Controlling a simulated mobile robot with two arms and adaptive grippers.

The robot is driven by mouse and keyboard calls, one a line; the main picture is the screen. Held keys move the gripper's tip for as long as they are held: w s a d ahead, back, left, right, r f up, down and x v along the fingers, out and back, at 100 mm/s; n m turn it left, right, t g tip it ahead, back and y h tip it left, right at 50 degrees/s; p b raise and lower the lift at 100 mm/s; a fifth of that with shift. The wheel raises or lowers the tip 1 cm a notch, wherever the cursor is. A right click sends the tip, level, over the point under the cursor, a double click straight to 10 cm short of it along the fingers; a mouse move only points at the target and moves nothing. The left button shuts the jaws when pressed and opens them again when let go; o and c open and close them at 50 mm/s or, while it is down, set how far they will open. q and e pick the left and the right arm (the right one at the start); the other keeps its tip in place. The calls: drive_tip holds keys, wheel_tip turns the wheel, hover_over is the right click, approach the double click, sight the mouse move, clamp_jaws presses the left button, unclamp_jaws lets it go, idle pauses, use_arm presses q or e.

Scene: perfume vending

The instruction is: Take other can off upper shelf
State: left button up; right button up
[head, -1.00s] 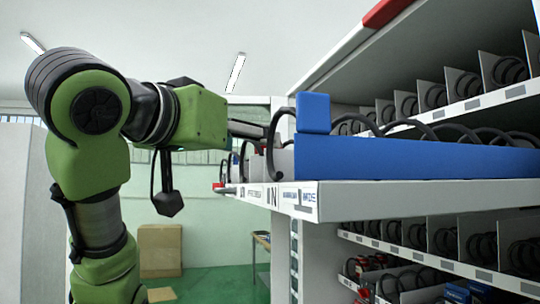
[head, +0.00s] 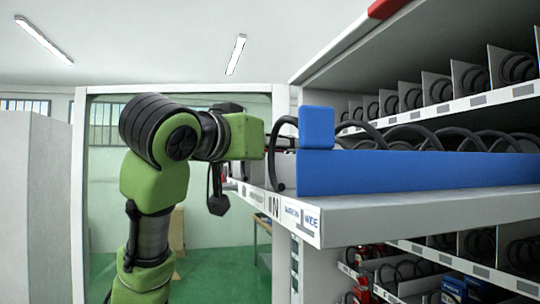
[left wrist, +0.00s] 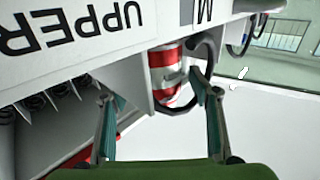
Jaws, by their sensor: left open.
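A red-and-white striped can (left wrist: 163,72) stands in a shelf slot beside a black spiral coil (left wrist: 205,58) in the left wrist view, where the shelf looks upside down. My left gripper (left wrist: 151,84) is open, its two fingers apart and pointing at the shelf front. The can lies beyond the fingers, nearer the right one; I see no grip on it. In the head view my left arm reaches the upper shelf (head: 400,207) from the left, and the fingertips (head: 284,143) are partly hidden behind a coil and a blue block. The can cannot be made out there. My right gripper is not in view.
A blue panel with a raised block (head: 316,127) lies along the near side of the upper shelf. Shelves with black coils (head: 470,80) are above and below. A label reading UPPER (left wrist: 80,28) is on the shelf front. The floor (head: 225,275) at left is open.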

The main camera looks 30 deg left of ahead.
use_arm(q)
drive_tip(key=c, duration=1.3)
drive_tip(key=shift+c, duration=0.2)
drive_tip(key=shift+r, duration=0.15)
